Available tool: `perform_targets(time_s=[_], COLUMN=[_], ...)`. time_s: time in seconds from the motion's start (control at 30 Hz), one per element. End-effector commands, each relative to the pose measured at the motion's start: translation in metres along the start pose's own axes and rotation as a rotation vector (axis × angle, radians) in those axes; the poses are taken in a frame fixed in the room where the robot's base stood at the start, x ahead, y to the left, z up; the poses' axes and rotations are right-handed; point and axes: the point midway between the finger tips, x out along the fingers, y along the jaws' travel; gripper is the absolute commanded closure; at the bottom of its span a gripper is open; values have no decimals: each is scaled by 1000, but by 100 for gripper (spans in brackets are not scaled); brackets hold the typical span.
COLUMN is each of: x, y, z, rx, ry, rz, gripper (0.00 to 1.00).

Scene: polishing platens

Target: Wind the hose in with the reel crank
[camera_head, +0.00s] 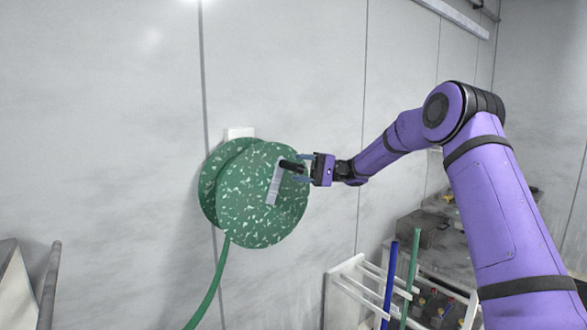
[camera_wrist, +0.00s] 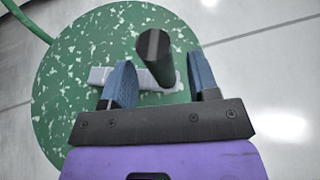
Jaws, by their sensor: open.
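The hose reel (camera_head: 262,222) is a green speckled drum on a white wall bracket (camera_head: 239,132). A grey crank arm (camera_head: 273,187) lies across its face, with a dark handle (camera_head: 291,165) sticking out at the upper end. The green hose (camera_head: 216,283) hangs from the underside of the reel. My gripper (camera_head: 298,166) is at the handle, with its fingers pointing at the reel face. In the wrist view my gripper (camera_wrist: 163,82) is open, and the dark handle (camera_wrist: 155,58) stands between the two blue fingers. Contact with either finger cannot be told. The wrist view also shows the reel face (camera_wrist: 70,105).
A white rack (camera_head: 345,285) stands at lower right, with a blue pole (camera_head: 390,275) and a green pole (camera_head: 411,275) upright by it. A cluttered bench (camera_head: 445,245) is behind. A grey post (camera_head: 50,285) is at lower left. The wall around the reel is clear.

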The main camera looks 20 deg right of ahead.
Motion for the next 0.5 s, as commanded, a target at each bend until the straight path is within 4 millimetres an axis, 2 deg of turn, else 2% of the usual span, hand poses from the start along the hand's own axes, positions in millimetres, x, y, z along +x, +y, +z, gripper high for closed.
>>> perform_targets(time_s=[0.03,0.2,0.5], x=[7,20,24], y=[0,0,0], z=[0,0,0], rx=[1,0,0], ry=[-2,1,1], rz=[0,0,0], gripper=[45,45,45])
